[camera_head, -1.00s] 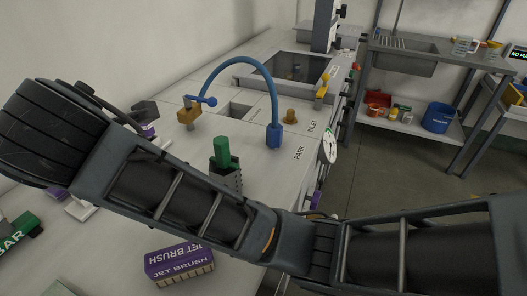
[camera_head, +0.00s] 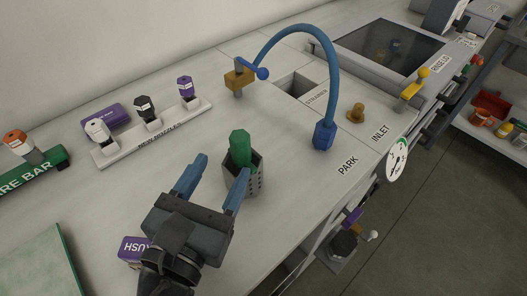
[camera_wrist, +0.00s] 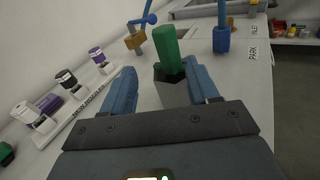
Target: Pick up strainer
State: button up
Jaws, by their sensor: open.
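The strainer, a grey perforated body (camera_head: 257,177) with a green handle (camera_head: 240,147), stands upright on the pale worktop. My gripper (camera_head: 220,168) is open and empty, with its blue fingers pointing towards the strainer. In the wrist view the green handle (camera_wrist: 166,47) rises in line with the gap between the fingers, and the grey body (camera_wrist: 169,88) shows between them. The right finger overlaps the body in the head view; I cannot tell whether they touch.
A rack of nozzles (camera_head: 150,135) stands at the left. A square opening (camera_head: 296,86) labelled strainer lies behind, beside a blue curved pipe (camera_head: 328,75). A purple box (camera_head: 133,246) is partly hidden by my arm. The worktop's right edge drops to the floor.

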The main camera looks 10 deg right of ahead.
aim_at(246, 142)
jog(key=shift+d+n+h, duration=0.3)
jog(key=shift+n, duration=0.1)
jog(key=shift+w+d, duration=0.15)
jog(key=p+x, duration=0.1)
jog(key=x, duration=0.6)
jog(key=shift+d+f, duration=0.1)
jog(key=shift+d, duration=0.2)
grip_shut()
